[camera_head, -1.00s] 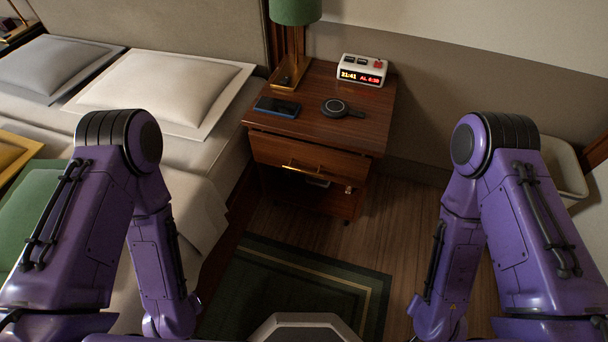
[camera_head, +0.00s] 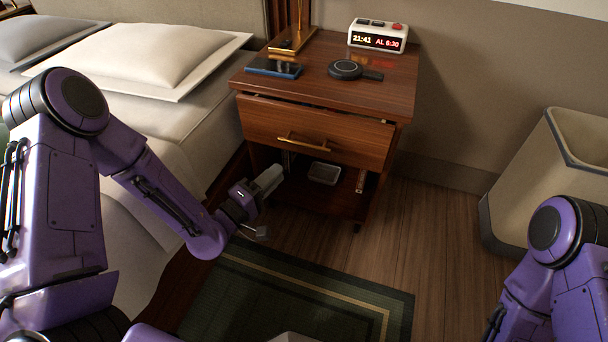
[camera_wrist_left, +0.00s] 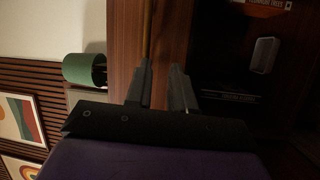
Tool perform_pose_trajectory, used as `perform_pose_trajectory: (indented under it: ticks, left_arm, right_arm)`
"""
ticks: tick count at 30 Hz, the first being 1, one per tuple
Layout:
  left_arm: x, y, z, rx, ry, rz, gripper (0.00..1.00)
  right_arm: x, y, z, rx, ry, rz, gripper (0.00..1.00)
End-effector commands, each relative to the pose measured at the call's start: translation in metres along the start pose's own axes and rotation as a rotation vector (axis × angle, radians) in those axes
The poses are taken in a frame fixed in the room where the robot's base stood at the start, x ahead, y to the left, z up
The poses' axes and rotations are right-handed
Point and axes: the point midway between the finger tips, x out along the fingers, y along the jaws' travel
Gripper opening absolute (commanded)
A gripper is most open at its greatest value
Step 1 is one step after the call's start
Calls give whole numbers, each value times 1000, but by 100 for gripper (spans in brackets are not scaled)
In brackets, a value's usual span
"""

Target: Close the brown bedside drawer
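The brown bedside drawer (camera_head: 345,140) sits in the upper part of the nightstand in the head view. It stands slightly out, with a dark gap above its front. Its brass handle (camera_head: 302,143) is on the front. My left gripper (camera_head: 268,205) is low and left of the drawer front, by the open shelf, apart from the handle. In the left wrist view my left gripper (camera_wrist_left: 162,66) has its fingers apart with nothing held. The wooden drawer front (camera_wrist_left: 172,35) is beyond them. My right gripper is out of view.
The bed is left, a bin (camera_head: 540,180) right.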

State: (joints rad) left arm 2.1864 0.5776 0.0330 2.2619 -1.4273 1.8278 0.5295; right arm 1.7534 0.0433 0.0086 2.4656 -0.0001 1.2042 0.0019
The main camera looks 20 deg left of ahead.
Motion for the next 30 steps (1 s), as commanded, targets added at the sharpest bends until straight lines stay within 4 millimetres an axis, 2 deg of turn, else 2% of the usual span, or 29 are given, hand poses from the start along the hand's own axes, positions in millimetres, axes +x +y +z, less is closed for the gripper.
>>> perform_pose_trajectory:
  ticks: [1, 5, 8, 15, 18, 23, 29, 30]
  left_arm:
    - [2, -3, -1, -23, -7, 52, 23]
    - [10, 10, -2, -47, -25, 107, 23]
    - [27, 13, -1, -46, -29, 108, 23]
    - [80, 18, 0, -45, -27, 105, 23]
    - [96, 19, 1, -44, -27, 103, 23]
    - [108, 21, 1, -46, -25, 101, 23]
    - [109, 22, 0, -47, -25, 100, 23]
    - [109, 22, 1, -47, -25, 100, 20]
  right_arm:
    - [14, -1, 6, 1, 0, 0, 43]
    - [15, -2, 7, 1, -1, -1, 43]
    - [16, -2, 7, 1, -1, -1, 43]
    - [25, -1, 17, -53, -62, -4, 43]
    - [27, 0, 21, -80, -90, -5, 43]
    - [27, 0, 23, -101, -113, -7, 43]
    - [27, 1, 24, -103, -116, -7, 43]
    - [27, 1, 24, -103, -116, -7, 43]
